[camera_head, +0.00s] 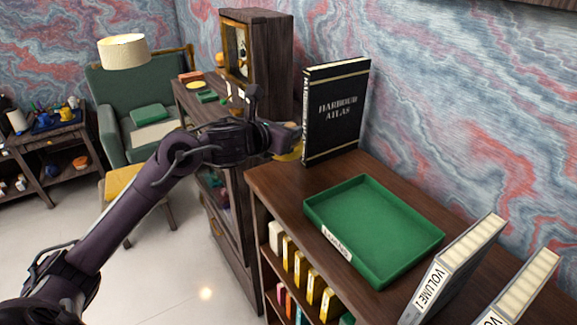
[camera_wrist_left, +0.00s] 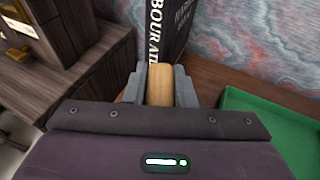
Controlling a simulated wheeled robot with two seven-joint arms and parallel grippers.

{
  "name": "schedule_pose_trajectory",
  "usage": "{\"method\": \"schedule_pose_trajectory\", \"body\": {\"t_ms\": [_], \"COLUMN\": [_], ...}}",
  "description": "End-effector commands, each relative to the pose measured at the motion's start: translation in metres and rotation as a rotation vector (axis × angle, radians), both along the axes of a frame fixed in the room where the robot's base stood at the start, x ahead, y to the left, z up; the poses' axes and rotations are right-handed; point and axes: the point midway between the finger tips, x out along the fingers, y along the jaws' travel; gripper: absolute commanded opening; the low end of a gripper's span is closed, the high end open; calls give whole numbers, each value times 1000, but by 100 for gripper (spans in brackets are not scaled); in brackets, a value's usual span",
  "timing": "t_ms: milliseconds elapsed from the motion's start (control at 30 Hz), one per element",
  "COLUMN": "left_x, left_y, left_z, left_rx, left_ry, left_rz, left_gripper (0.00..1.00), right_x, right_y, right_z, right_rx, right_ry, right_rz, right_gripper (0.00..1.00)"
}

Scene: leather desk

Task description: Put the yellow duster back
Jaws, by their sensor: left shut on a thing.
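In the head view a yellow part of the duster (camera_head: 289,152) shows just below the fingers; the rest is hidden by the gripper and the atlas. I cannot tell whether it touches the shelf top. My right gripper is not in view.
The black book "Harbour Atlas" (camera_head: 338,108) stands upright beside the gripper. A green tray (camera_head: 375,225), empty, with a white label, lies on the brown shelf top (camera_head: 283,189). White volumes (camera_head: 458,270) stand at the right. A dark wooden cabinet (camera_head: 268,55) stands behind.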

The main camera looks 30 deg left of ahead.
Motion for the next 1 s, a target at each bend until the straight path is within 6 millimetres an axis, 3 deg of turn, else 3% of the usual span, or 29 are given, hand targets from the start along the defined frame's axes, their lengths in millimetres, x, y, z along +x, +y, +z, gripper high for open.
{"method": "schedule_pose_trajectory", "body": {"t_ms": [33,233,600,1000], "left_x": [-1,0,0,0], "left_y": [0,0,0,0], "left_z": [-17,-50,-91,-98], "left_rx": [-4,-4,-3,2], "left_ry": [9,3,2,-1], "left_rz": [1,1,0,-1], "left_gripper": [0,0,0,0], "right_x": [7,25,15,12], "right_y": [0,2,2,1], "right_z": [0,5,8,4], "right_rx": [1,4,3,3], "right_ry": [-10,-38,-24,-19], "right_rz": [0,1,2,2], "right_gripper": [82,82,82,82]}}
